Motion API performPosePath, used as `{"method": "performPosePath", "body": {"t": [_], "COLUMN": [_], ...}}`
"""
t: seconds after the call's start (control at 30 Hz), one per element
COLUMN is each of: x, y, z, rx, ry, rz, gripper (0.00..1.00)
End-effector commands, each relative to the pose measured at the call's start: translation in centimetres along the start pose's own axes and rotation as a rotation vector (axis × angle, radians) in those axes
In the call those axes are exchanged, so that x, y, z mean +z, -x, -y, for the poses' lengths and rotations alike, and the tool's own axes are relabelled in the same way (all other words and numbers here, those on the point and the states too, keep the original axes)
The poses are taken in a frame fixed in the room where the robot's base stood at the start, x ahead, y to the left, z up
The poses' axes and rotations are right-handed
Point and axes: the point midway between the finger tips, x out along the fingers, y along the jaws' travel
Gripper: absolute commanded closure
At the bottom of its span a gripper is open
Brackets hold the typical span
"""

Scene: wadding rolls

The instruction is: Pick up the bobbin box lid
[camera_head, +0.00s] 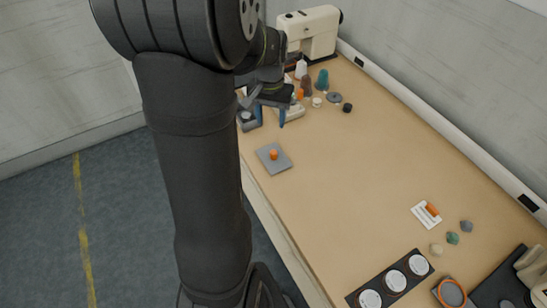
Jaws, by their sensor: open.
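The bobbin box lid (283,163) appears to be the flat grey square plate with an orange knob, lying on the table near its left edge. My gripper (270,117) is open, with two blue fingertips pointing down. In the picture it is above the lid and apart from it, towards the sewing machine end. A small dark grey box (247,124) shows beside the left fingertip, partly hidden by my gripper. A pale block (294,113) shows just behind the right fingertip. I cannot tell the fingertips' exact height above the table.
A cream sewing machine (309,33) stands at the far end, with several thread cones and small items before it. Near the front are a dark tray (380,285) of white discs, a white card (426,214) and small coloured lumps. The table's middle (345,165) is clear.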

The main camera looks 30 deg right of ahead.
Motion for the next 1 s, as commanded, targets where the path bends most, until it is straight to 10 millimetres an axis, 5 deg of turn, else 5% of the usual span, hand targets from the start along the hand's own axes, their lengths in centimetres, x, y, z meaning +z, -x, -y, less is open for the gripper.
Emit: {"method": "performPosePath", "body": {"t": [0.3,1.0], "x": [0.1,0.0], "y": [-7.0,-14.2], "z": [0.0,-0.7], "rx": [0.001,0.001], "ry": [0.003,0.004], "rz": [0.005,0.001], "gripper": [0.53,0.53]}}
